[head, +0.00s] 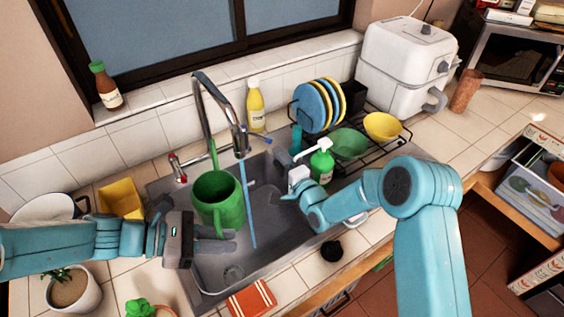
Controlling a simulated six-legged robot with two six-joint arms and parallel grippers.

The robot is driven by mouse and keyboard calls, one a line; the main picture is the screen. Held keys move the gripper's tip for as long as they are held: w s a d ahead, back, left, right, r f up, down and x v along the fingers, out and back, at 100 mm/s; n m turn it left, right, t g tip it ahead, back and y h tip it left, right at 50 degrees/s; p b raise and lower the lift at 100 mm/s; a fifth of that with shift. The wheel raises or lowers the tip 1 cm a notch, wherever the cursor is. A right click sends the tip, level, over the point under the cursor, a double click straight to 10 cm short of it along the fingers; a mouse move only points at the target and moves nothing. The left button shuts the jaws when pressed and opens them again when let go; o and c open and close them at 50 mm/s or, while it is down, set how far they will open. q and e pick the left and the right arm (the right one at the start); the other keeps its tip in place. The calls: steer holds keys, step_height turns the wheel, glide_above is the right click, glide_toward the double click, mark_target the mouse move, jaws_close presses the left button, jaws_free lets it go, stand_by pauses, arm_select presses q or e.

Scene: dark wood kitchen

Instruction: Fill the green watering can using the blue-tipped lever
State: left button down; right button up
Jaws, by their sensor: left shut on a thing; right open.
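The green watering can (218,203) is held over the left part of the sink, its spout rising at the back. My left gripper (228,240) is shut on it at its near lower side. The curved metal faucet (206,88) stands behind, and a blue water stream (249,205) runs from it. The stream passes at the can's right edge and reaches down towards the sink floor; I cannot tell whether any enters the can. The blue-tipped lever (267,140) is right of the faucet head. My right gripper (287,160) is open and empty just below and right of it.
A green soap bottle (322,163) stands close right of my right gripper. A dish rack (370,150) with plates and bowls is farther right. A red-tipped lever (173,160) is left of the faucet. A yellow sponge (121,198) and potted plants (72,288) stand at left.

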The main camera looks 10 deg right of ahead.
mark_target(262, 140)
steer(key=shift+s+d, duration=0.15)
steer(key=shift+s, duration=0.3)
steer(key=shift+w+a+m+t+h, duration=0.2)
steer(key=shift+w+a+m+h, duration=0.75)
steer(key=shift+w, duration=0.95)
steer(key=shift+w+a+m+t+h, duration=0.2)
steer(key=shift+w+a+m+h, duration=0.3)
steer(key=shift+w+h, duration=1.1)
steer(key=shift+w+a+m+t+h, duration=0.2)
steer(key=shift+w+a+m+h, duration=0.55)
steer(key=shift+w, duration=1.4)
steer(key=shift+d, duration=0.1)
jaws_close()
